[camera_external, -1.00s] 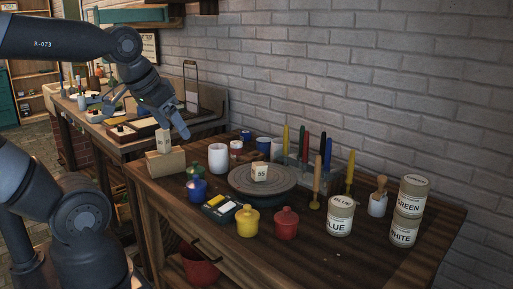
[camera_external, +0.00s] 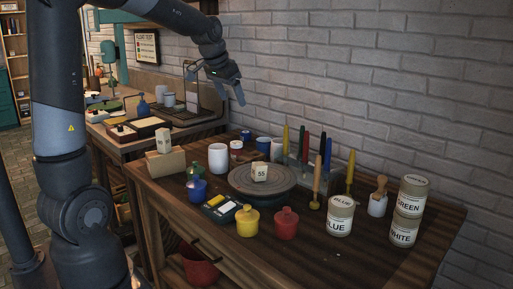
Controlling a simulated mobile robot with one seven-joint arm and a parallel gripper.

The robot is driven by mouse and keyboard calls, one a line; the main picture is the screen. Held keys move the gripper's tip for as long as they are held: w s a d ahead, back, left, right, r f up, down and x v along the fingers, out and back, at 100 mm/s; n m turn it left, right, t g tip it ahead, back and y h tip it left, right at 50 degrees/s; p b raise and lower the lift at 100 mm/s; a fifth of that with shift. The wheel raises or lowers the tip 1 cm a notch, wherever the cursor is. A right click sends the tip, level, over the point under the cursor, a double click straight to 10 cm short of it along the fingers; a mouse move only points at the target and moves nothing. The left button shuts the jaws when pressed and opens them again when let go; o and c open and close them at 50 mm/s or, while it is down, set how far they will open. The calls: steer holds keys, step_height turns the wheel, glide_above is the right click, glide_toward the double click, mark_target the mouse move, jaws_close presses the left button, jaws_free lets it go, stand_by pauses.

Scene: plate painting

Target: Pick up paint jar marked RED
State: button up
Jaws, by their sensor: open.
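I read no jar marked RED in this view. Cream paint jars labelled BLUE (camera_external: 340,217), GREEN (camera_external: 412,196) and WHITE (camera_external: 404,231) stand at the right of the wooden table; GREEN is stacked on WHITE. A small plain red lidded pot (camera_external: 286,224) stands at the front edge beside a yellow one (camera_external: 247,221). A small white and red container (camera_external: 236,148) is at the back left, its marking too small to read. My gripper (camera_external: 232,90) is open and empty, high above the table's back left, apart from all the jars.
A round turntable (camera_external: 245,184) bears a small block marked 55 (camera_external: 260,172). Upright coloured tools (camera_external: 326,155) stand behind it. White cups (camera_external: 218,157), blue jars and a wooden block (camera_external: 165,163) fill the left. The brick wall (camera_external: 420,90) closes the back. The front right tabletop is bare.

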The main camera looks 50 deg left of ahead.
steer(key=w+a+f, duration=0.5)
steer(key=w+a, duration=0.2)
steer(key=w, duration=0.1)
glide_above(235, 143)
steer(key=s, duration=0.3)
step_height(235, 143, down, 16)
steer(key=x, duration=0.5)
steer(key=shift+w+a+f, duration=0.1)
steer(key=shift+w+f, duration=0.1)
steer(key=shift+w, duration=0.05)
steer(key=shift+x, duration=3)
steer(key=shift+s, duration=0.1)
steer(key=c, duration=1.1)
steer(key=shift+r, duration=0.1)
